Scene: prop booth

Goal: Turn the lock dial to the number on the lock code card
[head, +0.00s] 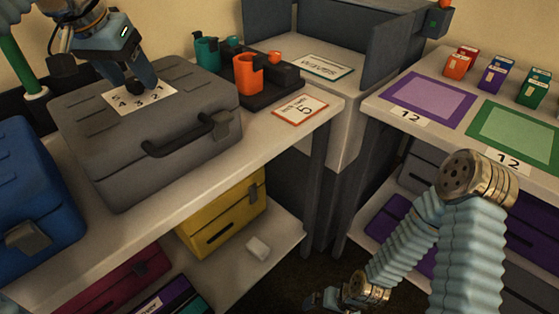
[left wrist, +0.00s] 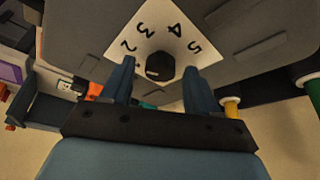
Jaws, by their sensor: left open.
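A grey case (head: 190,150) lies on the left table. A white number plate (head: 155,98) with a black dial (head: 134,87) is on its top. In the left wrist view the dial (left wrist: 160,67) sits between the fingers, with 2, 3, 4 and 5 legible around it. I cannot tell where the dial points. My left gripper (head: 137,82) is open, its fingers on either side of the dial; contact is unclear. My right gripper (head: 323,299) hangs low at the bottom edge.
A black tray (head: 285,82) with an orange mug (head: 248,75) and a teal mug (head: 207,52) stands behind the case. A teal-bordered card (head: 325,66) lies beyond. The right table holds purple (head: 430,95) and green (head: 515,132) mats, each labelled 12, and small boxes.

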